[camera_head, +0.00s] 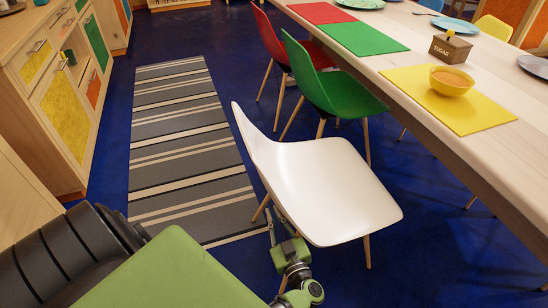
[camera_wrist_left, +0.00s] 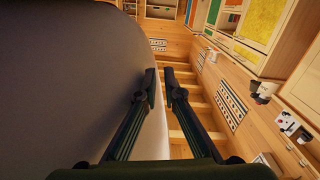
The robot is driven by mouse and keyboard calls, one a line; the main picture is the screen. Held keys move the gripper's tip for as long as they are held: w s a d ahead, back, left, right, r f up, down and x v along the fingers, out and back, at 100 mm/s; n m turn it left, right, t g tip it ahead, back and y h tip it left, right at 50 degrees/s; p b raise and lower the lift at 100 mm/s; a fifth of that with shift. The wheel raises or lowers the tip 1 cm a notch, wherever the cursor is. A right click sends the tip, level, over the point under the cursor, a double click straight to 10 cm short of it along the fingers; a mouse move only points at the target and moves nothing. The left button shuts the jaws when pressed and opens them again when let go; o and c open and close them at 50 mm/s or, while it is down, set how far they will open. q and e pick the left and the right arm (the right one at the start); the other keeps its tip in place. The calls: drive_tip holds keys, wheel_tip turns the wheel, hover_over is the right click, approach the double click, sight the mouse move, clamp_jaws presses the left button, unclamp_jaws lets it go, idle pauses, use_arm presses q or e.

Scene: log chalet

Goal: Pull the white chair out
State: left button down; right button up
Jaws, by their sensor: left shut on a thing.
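The white chair (camera_head: 325,190) stands in the middle of the head view, beside the table and in front of the green chair. Its backrest is on the left and its seat extends to the right. My left gripper (camera_head: 271,222) is at the near left edge of the white chair, by a wooden leg, partly hidden under the shell. In the left wrist view the chair's shell (camera_wrist_left: 80,80) fills the left side as a shaded grey surface. The gripper's fingers (camera_wrist_left: 162,75) are close together at its edge, shut on the chair; the exact contact is hard to see. My right gripper is out of view.
The long wooden table (camera_head: 400,60) runs along the right, with a yellow bowl (camera_head: 452,81) on a yellow mat. A green chair (camera_head: 335,92) and a red chair (camera_head: 270,38) stand beyond. A striped rug (camera_head: 185,140) lies left, before wooden cabinets (camera_head: 45,130).

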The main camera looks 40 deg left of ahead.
use_arm(q)
drive_tip(key=shift+s+a+f, duration=0.2)
drive_tip(key=shift+s+a, duration=0.05)
drive_tip(key=shift+s, duration=0.05)
drive_tip(key=c, duration=2.1)
unclamp_jaws()
drive_tip(key=shift+w+d+r, duration=0.1)
